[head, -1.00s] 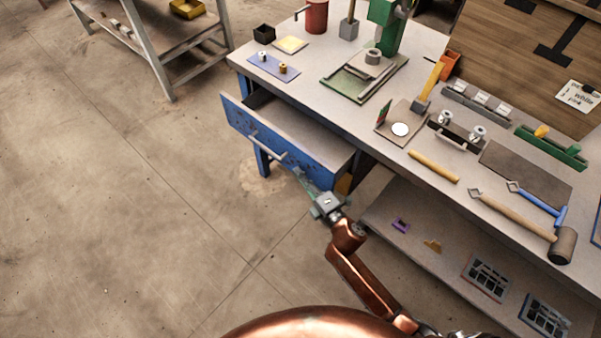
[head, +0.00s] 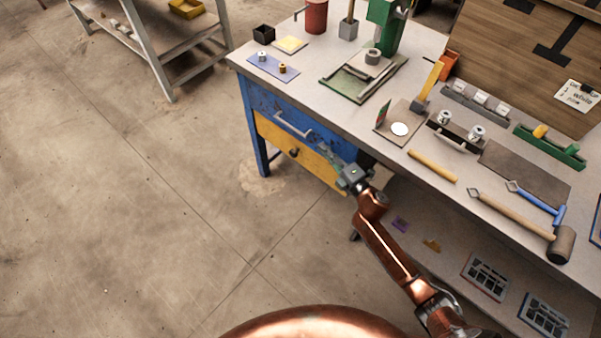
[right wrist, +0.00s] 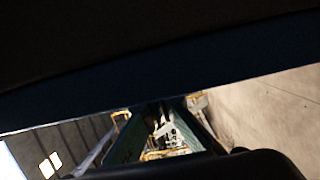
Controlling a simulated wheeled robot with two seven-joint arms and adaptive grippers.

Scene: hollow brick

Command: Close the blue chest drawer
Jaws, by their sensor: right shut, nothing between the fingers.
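The blue chest drawer (head: 268,104) sits under the left end of the workbench. Its front looks flush with the bench frame, and no opening shows above it. A grey bar handle (head: 293,126) is on its front. My right gripper (head: 329,154) is shut and empty, at the right part of the blue drawer front, just right of the handle. I cannot tell whether it touches the front. In the right wrist view, the fingers (right wrist: 165,130) show below a dark blue band. My left gripper is not in view.
A yellow drawer (head: 275,137) with a dark knob is below the blue one, shut. The bench top (head: 310,98) above holds tools, spools and blocks. A lower shelf (head: 440,270) lies to the right. The floor (head: 150,220) at the left is clear.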

